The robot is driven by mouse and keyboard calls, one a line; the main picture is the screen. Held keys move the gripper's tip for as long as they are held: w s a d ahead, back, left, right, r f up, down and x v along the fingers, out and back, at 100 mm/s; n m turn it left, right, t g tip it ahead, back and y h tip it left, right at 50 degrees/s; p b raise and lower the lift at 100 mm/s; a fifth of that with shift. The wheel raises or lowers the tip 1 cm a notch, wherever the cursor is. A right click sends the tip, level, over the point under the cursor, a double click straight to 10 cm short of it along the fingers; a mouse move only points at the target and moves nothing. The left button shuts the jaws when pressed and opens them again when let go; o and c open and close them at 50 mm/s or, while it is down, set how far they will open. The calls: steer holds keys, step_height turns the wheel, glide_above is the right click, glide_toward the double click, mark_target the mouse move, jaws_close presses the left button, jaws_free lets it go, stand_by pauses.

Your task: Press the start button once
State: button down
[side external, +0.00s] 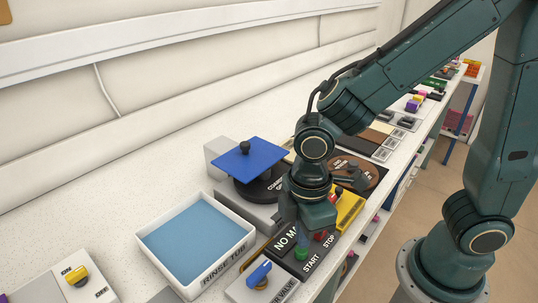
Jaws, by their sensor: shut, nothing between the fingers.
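The green start button (301,253) stands on a dark control panel (290,262) near the front edge of the bench, with the word START beside it. A red stop button (321,235) sits behind it and to the right, by the word STOP. My gripper (314,214) is low over the back part of the panel, shut and empty. It appears just behind the two buttons and covers part of the panel's lettering, which shows only "NO M". The fingertips are not clearly visible, so I cannot tell whether they touch anything. The green button is in plain sight.
A white rinse tub (248,247) of blue liquid stands left of the panel. A blue-handled valve (260,274) is in front. A yellow on/off knob (76,276) is at lower left.

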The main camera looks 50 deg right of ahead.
steer(key=shift+f, duration=0.25)
steer(key=shift+f, duration=0.4)
steer(key=shift+f, duration=0.6)
steer(key=shift+r, duration=4)
